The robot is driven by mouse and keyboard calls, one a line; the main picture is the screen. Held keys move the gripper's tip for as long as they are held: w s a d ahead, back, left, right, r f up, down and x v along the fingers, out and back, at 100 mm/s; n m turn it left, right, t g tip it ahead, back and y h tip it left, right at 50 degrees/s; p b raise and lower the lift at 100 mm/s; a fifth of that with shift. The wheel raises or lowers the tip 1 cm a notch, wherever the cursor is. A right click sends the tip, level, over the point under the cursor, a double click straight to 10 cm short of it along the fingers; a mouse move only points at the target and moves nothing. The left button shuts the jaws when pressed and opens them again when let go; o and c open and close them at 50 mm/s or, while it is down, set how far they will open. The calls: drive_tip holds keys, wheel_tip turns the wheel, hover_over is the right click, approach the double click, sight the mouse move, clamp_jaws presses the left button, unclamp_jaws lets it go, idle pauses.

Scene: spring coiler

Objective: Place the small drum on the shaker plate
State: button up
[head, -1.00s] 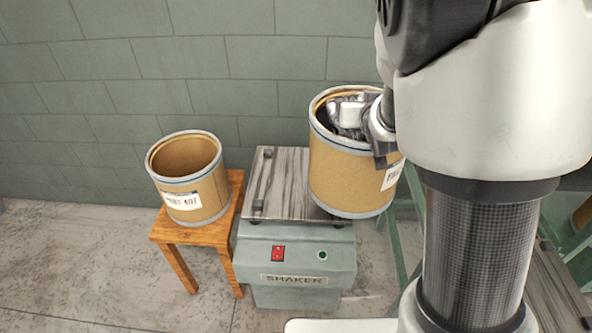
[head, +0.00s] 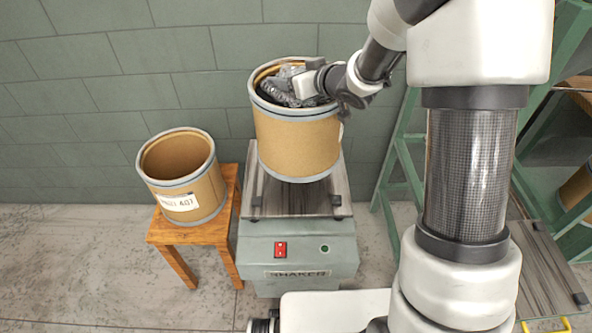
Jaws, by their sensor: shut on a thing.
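A small tan drum (head: 297,146) with grey metal hoops is held up over the shaker plate (head: 262,205), upright or nearly so. Its base appears a little above the plate's wooden surface; the exact gap cannot be told. My gripper (head: 305,82) is at the drum's open top and shut on it, at the right side of the rim. The fingertips are partly hidden at and inside the drum's mouth. The plate sits on a grey-green machine (head: 297,250) marked SHAKER, with a red switch and a green button.
A second open drum (head: 184,185), labelled and empty-looking, stands on a wooden stool (head: 190,233) just left of the shaker. A green ladder-like frame (head: 402,150) stands to the right. A block wall (head: 90,80) is close behind.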

wheel_tip(320, 180, down, 9)
drive_tip(key=a+b, duration=0.1)
drive_tip(key=b, duration=0.2)
drive_tip(key=shift+y, duration=0.4)
drive_tip(key=shift+w+f, duration=0.1)
drive_tip(key=shift+f, duration=0.15)
drive_tip(key=o, duration=2.1)
drive_tip(key=shift+f, duration=0.15)
